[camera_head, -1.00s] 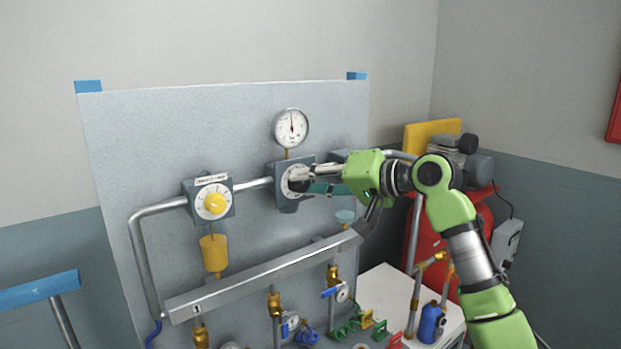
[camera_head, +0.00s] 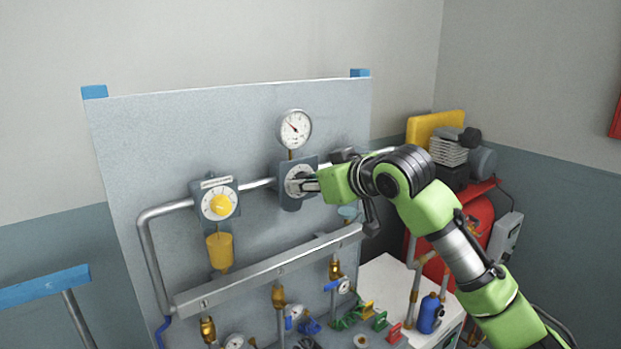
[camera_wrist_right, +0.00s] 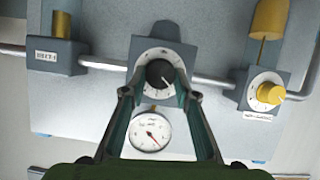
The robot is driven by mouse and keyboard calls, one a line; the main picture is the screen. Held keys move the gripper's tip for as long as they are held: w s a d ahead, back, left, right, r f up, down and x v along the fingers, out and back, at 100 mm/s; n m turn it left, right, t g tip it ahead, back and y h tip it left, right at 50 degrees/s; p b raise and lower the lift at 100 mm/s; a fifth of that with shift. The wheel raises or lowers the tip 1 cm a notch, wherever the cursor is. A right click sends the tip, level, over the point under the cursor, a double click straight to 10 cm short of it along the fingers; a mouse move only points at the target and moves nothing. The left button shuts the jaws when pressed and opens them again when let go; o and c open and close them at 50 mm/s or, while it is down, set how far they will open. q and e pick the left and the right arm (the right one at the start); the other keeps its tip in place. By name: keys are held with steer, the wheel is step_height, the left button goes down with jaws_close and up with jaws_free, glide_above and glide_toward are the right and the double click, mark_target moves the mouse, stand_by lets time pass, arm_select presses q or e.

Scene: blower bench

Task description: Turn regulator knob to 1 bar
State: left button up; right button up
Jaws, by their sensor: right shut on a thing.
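The black regulator knob (camera_wrist_right: 158,74) sits on a grey regulator block with a white dial, fixed to the grey panel. In the head view the regulator block (camera_head: 288,202) is at the panel's right half, its knob mostly hidden by my gripper. My right gripper (camera_head: 306,184) reaches in from the right and is shut on the knob; in the wrist view its fingers (camera_wrist_right: 157,88) stand on both sides of it. My left gripper is not in view.
A second dial with a yellow knob (camera_head: 220,205) is on the panel to the left, above a yellow cup (camera_head: 220,250). A metal manifold bar (camera_head: 270,270) with valves runs below. A red tank (camera_head: 478,220) stands at the right, behind my arm.

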steer(key=shift+s+a+f+n+t+h, duration=0.15)
steer(key=shift+n+t+h, duration=0.35)
steer(key=shift+n, duration=0.5)
steer(key=shift+a+f+n+t+h, duration=0.1)
steer(key=shift+n+t+h, duration=0.4)
steer(key=shift+n, duration=0.5)
steer(key=o, duration=1.1)
steer(key=shift+r, duration=0.1)
